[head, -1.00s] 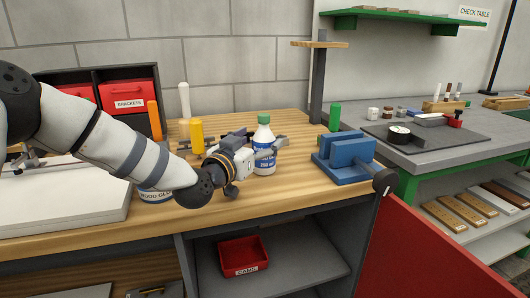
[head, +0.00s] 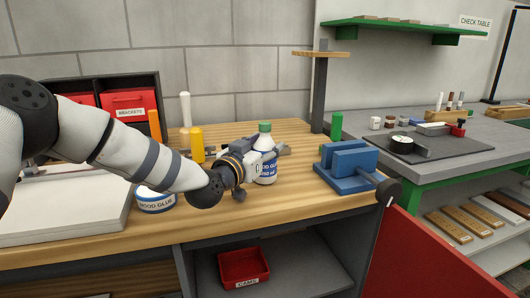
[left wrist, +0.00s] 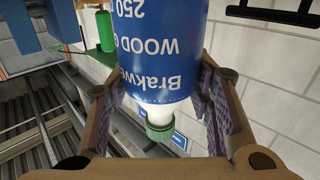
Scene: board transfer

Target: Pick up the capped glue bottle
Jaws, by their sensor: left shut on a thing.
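The glue bottle (head: 265,168) is white with a blue label and a green cap (head: 264,127). It is upright at the middle of the wooden bench. My left gripper (head: 268,157) comes in from the left and is shut on the bottle's body. In the left wrist view the bottle (left wrist: 160,45) is between the two fingers, with its label upside down and its green cap (left wrist: 160,131) toward the bottom of the picture. I cannot tell whether its base touches the bench. My right gripper is not in view.
A blue vise (head: 346,165) stands just right of the bottle. A wood glue tin (head: 155,203) sits beneath my left arm. Yellow (head: 197,145) and white (head: 185,110) upright pieces and a green cylinder (head: 336,125) stand behind. The bench front is clear.

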